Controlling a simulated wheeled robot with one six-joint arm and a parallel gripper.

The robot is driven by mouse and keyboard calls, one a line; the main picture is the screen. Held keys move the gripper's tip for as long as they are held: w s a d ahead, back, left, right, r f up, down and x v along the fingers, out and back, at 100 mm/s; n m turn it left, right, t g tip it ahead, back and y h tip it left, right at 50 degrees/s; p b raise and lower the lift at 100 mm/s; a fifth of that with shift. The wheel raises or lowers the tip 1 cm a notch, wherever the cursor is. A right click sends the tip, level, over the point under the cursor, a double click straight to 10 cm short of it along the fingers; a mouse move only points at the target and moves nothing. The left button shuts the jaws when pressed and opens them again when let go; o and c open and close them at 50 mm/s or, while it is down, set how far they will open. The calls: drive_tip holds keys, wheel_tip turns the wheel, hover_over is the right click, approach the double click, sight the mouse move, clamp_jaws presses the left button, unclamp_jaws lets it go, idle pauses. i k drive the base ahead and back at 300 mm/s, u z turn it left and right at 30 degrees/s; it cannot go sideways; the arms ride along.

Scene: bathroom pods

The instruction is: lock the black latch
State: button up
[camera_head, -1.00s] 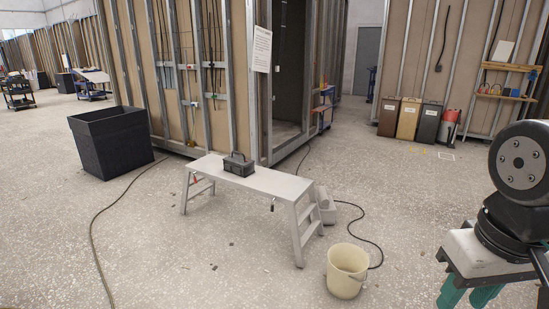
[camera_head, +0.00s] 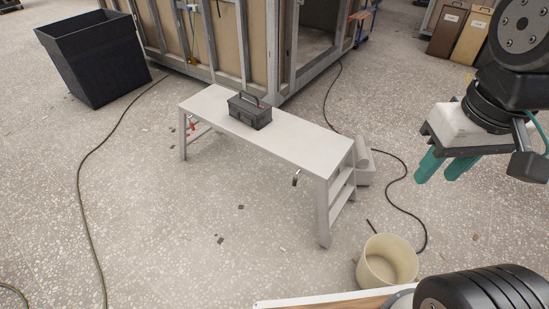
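A light grey work platform (camera_head: 290,140) stands on the floor in the middle of the view. A small black latch (camera_head: 296,178) hangs at its near long side, close to the right-hand legs; its exact position is too small to tell. A red latch (camera_head: 191,124) shows by the left-hand legs. My gripper (camera_head: 441,176) has two teal fingers pointing down, with a gap between them and nothing held. It is up at the right, well apart from the platform and the black latch.
A dark grey toolbox (camera_head: 250,110) sits on the platform top. A cream bucket (camera_head: 387,262) stands right of the platform, near a black cable (camera_head: 407,176). A large black bin (camera_head: 95,58) is at the left.

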sight(294, 181)
drive_tip(key=u, duration=0.1)
drive_tip(key=i, duration=0.5)
drive_tip(key=z, duration=1.05)
drive_tip(key=k, duration=0.95)
drive_tip(key=u, duration=0.8)
drive_tip(key=i, duration=0.5)
